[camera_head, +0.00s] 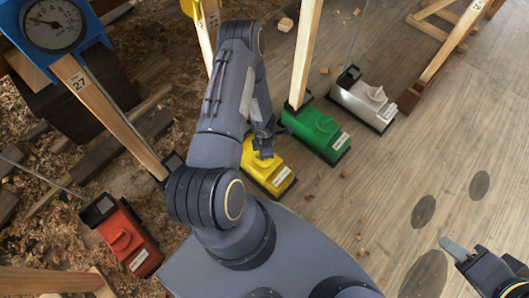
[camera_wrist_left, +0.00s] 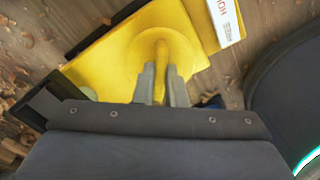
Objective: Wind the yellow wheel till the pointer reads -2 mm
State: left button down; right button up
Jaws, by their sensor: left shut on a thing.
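The yellow wheel sits on a yellow box (camera_head: 280,181) on the floor, mostly hidden by my left arm in the head view. In the left wrist view the yellow wheel (camera_wrist_left: 161,50) is a round disc with a raised grip bar. My left gripper (camera_wrist_left: 160,84) has its two grey fingers on either side of that bar, shut on it.
A blue dial (camera_head: 52,25) stands on a wooden post marked 27 (camera_head: 85,93). A red box (camera_head: 123,238), a green box (camera_head: 317,133) and a silver box (camera_head: 362,103) have similar knobs. Wood chips litter the left; the floor at right is mostly clear.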

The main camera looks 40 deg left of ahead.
dwell(0.3)
pick_arm(q)
jog(key=c, duration=1.5)
grip_release()
notch_tip(320, 180, up, 8)
jog(key=p, duration=0.4)
jog(key=shift+f+p, duration=0.1)
jog(key=shift+p, duration=0.3)
